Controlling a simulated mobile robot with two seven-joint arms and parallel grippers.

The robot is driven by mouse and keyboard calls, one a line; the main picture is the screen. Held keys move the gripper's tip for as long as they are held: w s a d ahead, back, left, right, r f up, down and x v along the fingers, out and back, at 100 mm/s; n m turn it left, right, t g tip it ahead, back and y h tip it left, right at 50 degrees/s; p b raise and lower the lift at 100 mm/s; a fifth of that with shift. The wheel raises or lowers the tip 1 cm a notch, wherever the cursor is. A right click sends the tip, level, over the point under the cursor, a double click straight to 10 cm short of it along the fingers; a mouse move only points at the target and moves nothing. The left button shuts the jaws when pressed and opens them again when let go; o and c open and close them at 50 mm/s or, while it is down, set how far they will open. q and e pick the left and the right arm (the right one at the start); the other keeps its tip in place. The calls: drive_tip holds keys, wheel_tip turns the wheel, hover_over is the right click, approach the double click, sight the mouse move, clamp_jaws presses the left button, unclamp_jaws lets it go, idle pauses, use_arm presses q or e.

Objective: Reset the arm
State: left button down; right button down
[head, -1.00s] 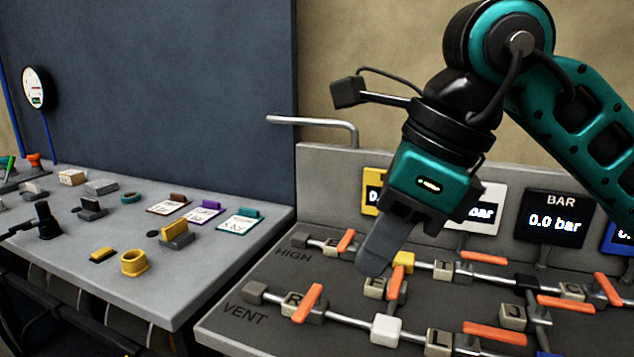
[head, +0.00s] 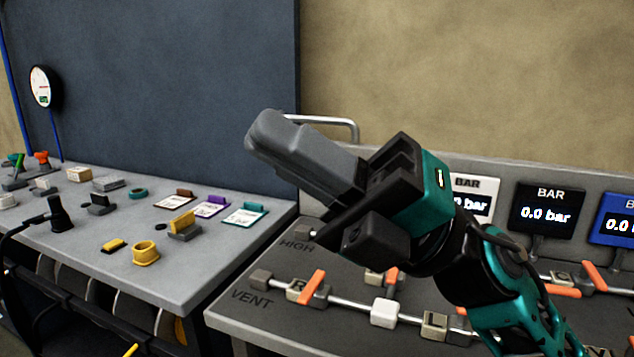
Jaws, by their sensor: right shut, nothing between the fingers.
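My right gripper (head: 268,135) is raised in the middle of the head view, with its grey fingers together and pointing up and left. Nothing shows between the fingers. My right arm comes in from the lower right, in front of the valve panel (head: 240,305). The gripper is apart from the panel and hides part of its HIGH line and the left part of its display row. My left gripper does not show.
The panel carries pipes, orange valve handles (head: 314,286) and displays (head: 548,213) reading 0.0 bar. A metal rail (head: 335,121) stands behind it. On the left, a grey bench (head: 90,245) holds a yellow ring (head: 146,252), coloured-clip cards (head: 246,215) and small blocks. A gauge (head: 40,87) is beyond.

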drive_tip(key=w+d+f+m+t+h, duration=0.1)
drive_tip(key=w+d+m+t, duration=0.2)
drive_tip(key=m+t, duration=0.5)
drive_tip(key=w+d+f+m+t+h, duration=0.1)
drive_tip(key=w+d+m+t, duration=0.2)
drive_tip(key=m+t, duration=0.5)
drive_tip(key=w+d+f+m+t+h, duration=0.3)
drive_tip(key=d+f+m+h, duration=0.2)
drive_tip(key=f+m+h, duration=0.45)
drive_tip(key=w+d+f+m+t+h, duration=0.35)
drive_tip(key=d+f+m+h, duration=0.25)
drive_tip(key=f+m+h, duration=0.4)
drive_tip(key=s+d+f+m+g+h, duration=0.2)
drive_tip(key=s+f+g, duration=0.15)
drive_tip(key=f, duration=0.35)
drive_tip(key=s+d+f+m+g+h, duration=0.1)
drive_tip(key=s+d+f+m+g, duration=0.15)
drive_tip(key=f+g, duration=0.35)
drive_tip(key=s+f+g, duration=0.7)
drive_tip(key=s+f, duration=0.5)
drive_tip(key=s, duration=0.4)
drive_tip(key=w+a+f+t+y+b, duration=0.1)
drive_tip(key=w+a+f+t, duration=0.1)
drive_tip(key=w+f+t, duration=0.5)
drive_tip(key=shift+f+y, duration=0.35)
drive_tip(key=shift+f, duration=1.3)
